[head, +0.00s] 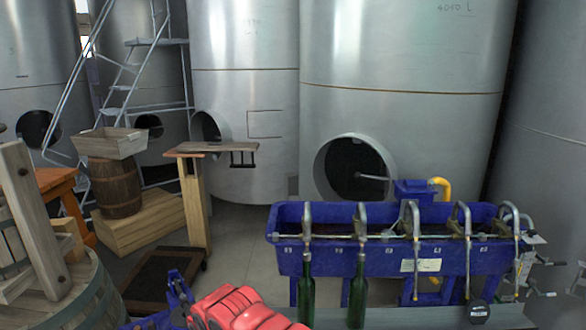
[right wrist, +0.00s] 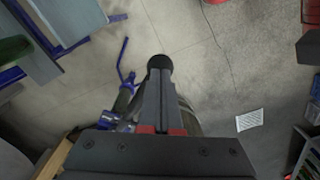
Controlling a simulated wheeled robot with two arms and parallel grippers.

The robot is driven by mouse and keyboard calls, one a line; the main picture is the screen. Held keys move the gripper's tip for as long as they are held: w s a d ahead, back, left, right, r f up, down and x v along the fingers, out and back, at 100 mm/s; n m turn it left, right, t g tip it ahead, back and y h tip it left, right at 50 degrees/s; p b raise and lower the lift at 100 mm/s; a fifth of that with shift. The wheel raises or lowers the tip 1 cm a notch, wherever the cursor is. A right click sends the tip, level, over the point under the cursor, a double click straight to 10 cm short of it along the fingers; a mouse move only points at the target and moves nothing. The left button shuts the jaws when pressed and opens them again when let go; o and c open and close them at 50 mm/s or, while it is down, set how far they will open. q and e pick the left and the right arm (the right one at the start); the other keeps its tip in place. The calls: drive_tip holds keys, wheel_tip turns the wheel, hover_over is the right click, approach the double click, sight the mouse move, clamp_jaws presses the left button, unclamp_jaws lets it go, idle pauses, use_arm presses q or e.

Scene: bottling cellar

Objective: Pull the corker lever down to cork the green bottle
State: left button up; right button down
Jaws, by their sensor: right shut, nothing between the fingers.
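My right gripper (right wrist: 160,76) shows in the right wrist view with its two dark fingers together and nothing held. A round black knob (right wrist: 159,62) shows at the fingertips; I cannot tell whether they touch it. A blue bent bar (right wrist: 125,62), perhaps part of the corker, stands just left of the fingers. In the head view a blue metal part (head: 178,287) shows low at the left of centre. Two green bottles stand under the filler spouts, a left one (head: 306,292) and a right one (head: 357,292). My left gripper is in neither view.
The blue bottle filler (head: 340,262) with several spouts stands at the right. A wooden press (head: 35,220) and a large barrel (head: 85,295) are at the left. Steel tanks (head: 400,60) fill the back. In the right wrist view a white sheet (right wrist: 250,120) lies on the floor.

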drive_tip(key=shift+f, duration=0.1)
drive_tip(key=shift+s+f+b, duration=0.2)
drive_tip(key=shift+f+b, duration=0.45)
drive_tip(key=shift+f, duration=0.7)
drive_tip(key=shift+f+b, duration=0.65)
drive_tip(key=shift+f, duration=0.5)
drive_tip(key=shift+w, duration=0.1)
drive_tip(key=shift+r, duration=0.1)
